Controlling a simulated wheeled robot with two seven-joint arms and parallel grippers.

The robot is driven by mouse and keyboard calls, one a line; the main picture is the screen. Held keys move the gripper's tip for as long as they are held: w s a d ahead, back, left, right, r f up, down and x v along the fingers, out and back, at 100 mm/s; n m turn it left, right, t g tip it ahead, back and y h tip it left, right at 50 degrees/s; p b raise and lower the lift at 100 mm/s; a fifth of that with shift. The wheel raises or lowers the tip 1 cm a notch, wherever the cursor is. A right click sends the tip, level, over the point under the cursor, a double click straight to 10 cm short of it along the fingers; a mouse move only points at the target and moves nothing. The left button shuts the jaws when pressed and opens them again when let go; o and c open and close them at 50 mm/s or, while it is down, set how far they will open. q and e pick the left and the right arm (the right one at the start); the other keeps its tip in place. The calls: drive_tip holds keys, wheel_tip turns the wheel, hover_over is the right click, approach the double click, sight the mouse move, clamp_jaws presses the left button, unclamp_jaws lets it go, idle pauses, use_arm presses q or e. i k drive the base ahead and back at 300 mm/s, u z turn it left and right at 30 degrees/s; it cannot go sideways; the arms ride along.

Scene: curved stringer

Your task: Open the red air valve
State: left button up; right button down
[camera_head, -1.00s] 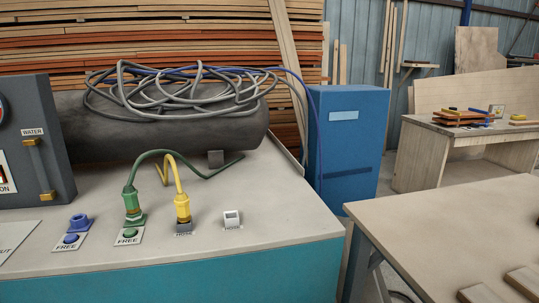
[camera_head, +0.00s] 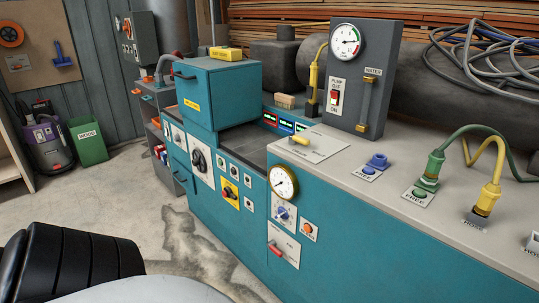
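A small red lever (camera_head: 277,250) sits on a pale plate (camera_head: 284,244) on the teal front panel of the machine, below a round gauge (camera_head: 283,183). It is the red handle that looks most like the air valve; the writing on its plate is too small to read. The lever lies at a slant across the lower part of the plate. Neither of my grippers is in view, and nothing touches the lever.
A yellow-handled lever (camera_head: 299,140) lies on the machine's top. A grey panel (camera_head: 361,80) with a gauge and a red pump switch (camera_head: 335,97) stands behind. Green (camera_head: 427,173) and yellow (camera_head: 488,197) hose connectors stand at right. The concrete floor (camera_head: 135,208) is clear at left.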

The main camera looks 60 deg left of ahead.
sight(271, 244)
drive_tip(key=u, duration=1.75)
drive_tip(key=k, duration=0.65)
drive_tip(key=z, duration=0.5)
drive_tip(key=i, duration=1.5)
drive_tip(key=u, duration=0.35)
